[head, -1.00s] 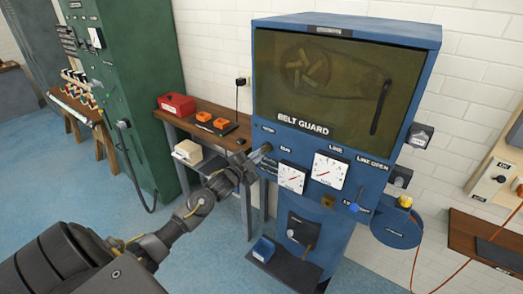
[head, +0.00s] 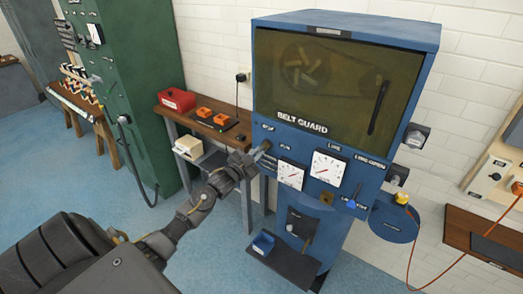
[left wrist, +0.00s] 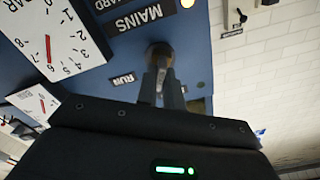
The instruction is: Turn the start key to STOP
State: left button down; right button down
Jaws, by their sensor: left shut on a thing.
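The blue machine cabinet (head: 330,150) has a front panel with a key switch at its left edge. My left gripper (head: 257,153) reaches this switch from the left. In the left wrist view the start key (left wrist: 158,54) is a round dark metal piece on the blue panel. My left gripper (left wrist: 160,85) is shut on it, with its narrow fingers at the key. The fingers hide most of the key, so its exact angle is hard to tell. A RUN label (left wrist: 123,79) is beside it, and a MAINS label (left wrist: 140,19) is nearby. My right gripper is not in view.
White gauges with red needles (head: 327,168) sit right of the switch. The belt guard window (head: 320,85) is above. A wooden bench (head: 215,125) with a red box (head: 177,101) stands at left.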

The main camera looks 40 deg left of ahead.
pick_arm(q)
jog(key=n+p, duration=0.3)
jog(key=n, duration=0.2)
jog(key=shift+r+n, duration=0.1)
jog(key=shift+n, duration=0.3)
jog(key=c, duration=1.5)
grip_release()
jog(key=shift+o, duration=0.2)
jog(key=shift+s+f, duration=0.2)
jog(key=shift+s, duration=0.1)
jog(key=s+b, duration=0.3)
jog(key=s, duration=0.7)
jog(key=shift+b, duration=0.35)
jog(key=shift+s+r, duration=0.1)
